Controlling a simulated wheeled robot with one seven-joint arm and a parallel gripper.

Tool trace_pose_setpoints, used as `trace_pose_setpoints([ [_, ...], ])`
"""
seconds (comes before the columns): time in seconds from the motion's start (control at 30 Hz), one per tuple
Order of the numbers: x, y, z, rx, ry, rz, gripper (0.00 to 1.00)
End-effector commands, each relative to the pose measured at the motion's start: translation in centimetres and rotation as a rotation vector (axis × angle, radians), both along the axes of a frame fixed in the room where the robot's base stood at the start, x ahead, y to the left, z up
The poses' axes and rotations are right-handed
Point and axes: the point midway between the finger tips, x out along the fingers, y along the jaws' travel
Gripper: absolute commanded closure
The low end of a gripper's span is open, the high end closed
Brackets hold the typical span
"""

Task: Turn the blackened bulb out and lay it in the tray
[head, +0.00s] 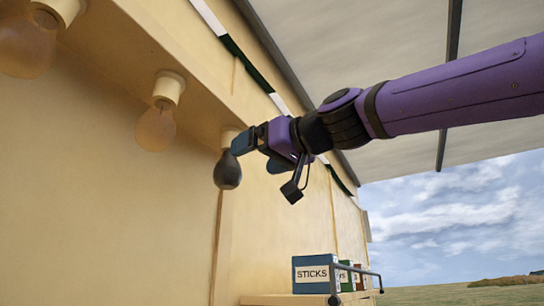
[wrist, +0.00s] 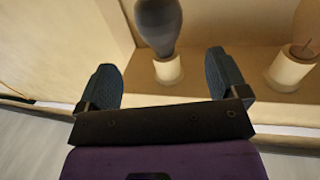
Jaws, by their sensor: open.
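The blackened bulb (head: 227,172) hangs from a pale holder under the stall's overhang, the farthest of three bulbs in the head view. My gripper (head: 259,152) is just right of it, with one blue finger in front of its holder. In the wrist view the dark bulb (wrist: 158,22) and its white holder (wrist: 168,70) lie ahead, between the lines of the two spread fingers. My gripper (wrist: 164,80) is open and empty there. The bulb appears still seated in its holder. I cannot make out a tray in either view.
Two clear bulbs (head: 155,128) hang nearer on the left; one holder (wrist: 292,67) shows in the wrist view. The cream wall (head: 110,200) lies behind. A low shelf (head: 290,299) carries a STICKS box (head: 315,274) and other boxes beside a dark rail (head: 357,270). Open air lies below my arm.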

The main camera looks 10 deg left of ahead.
Motion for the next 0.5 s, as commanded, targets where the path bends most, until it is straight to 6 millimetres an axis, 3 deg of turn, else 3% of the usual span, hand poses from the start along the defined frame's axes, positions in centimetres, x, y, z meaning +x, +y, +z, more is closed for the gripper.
trace_pose_setpoints([
  [0.3, 3.0, 4.5, -0.1, -0.002, 0.001, 0.001, 0.08],
  [0.5, 4.3, 6.4, -0.1, -0.002, 0.001, 0.0, 0.08],
])
